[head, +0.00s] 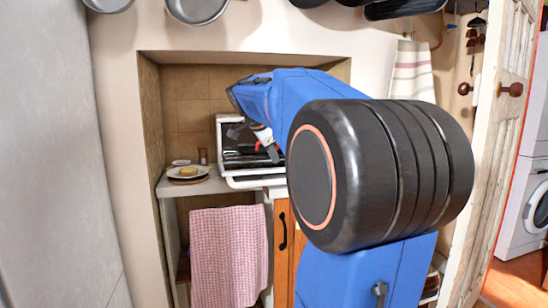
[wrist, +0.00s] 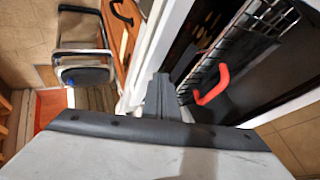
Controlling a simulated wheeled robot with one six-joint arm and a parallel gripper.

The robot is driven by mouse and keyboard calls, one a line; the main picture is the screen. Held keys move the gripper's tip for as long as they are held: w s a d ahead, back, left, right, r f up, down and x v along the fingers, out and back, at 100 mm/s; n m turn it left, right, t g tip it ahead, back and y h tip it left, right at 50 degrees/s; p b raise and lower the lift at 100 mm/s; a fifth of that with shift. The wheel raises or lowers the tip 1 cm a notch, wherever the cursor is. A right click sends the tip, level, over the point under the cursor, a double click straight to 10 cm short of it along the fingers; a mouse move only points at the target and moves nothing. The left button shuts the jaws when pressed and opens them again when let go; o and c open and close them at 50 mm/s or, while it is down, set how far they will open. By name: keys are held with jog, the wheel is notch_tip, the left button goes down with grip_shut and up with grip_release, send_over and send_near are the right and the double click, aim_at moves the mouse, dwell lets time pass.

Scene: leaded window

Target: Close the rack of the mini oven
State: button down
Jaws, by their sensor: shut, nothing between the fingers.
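The white mini oven (head: 222,128) stands on the counter in the alcove, partly hidden by my blue arm. Its door (head: 240,181) is folded down, open. A dark wire rack shows in the oven; in the wrist view the rack (wrist: 262,28) runs along the upper right. A red handle (wrist: 212,86) is at the rack's front edge. My gripper (wrist: 160,84) is shut and empty, to the left of the red handle and apart from it in the picture. In the head view my gripper (head: 272,153) is in front of the oven opening. How far the rack stands out is unclear.
A plate with a yellow food piece (head: 188,171) sits on the counter left of the oven. A checked cloth (head: 228,255) hangs below the counter. A wooden cabinet door (head: 281,250) is below the oven. The alcove wall bounds the left side.

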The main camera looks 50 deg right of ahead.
jog(key=shift+w, duration=0.1)
jog(key=w+d, duration=0.2)
jog(key=w, duration=0.2)
jog(key=w+d, duration=0.3)
jog(key=w, duration=0.2)
jog(key=w+d, duration=0.3)
jog(key=w, duration=0.1)
jog(key=shift+w+d, duration=0.2)
jog(key=shift+w, duration=0.05)
jog(key=shift+w+r, duration=0.1)
jog(key=shift+w, duration=0.1)
jog(key=shift+d, duration=0.1)
jog(key=shift+s, duration=0.1)
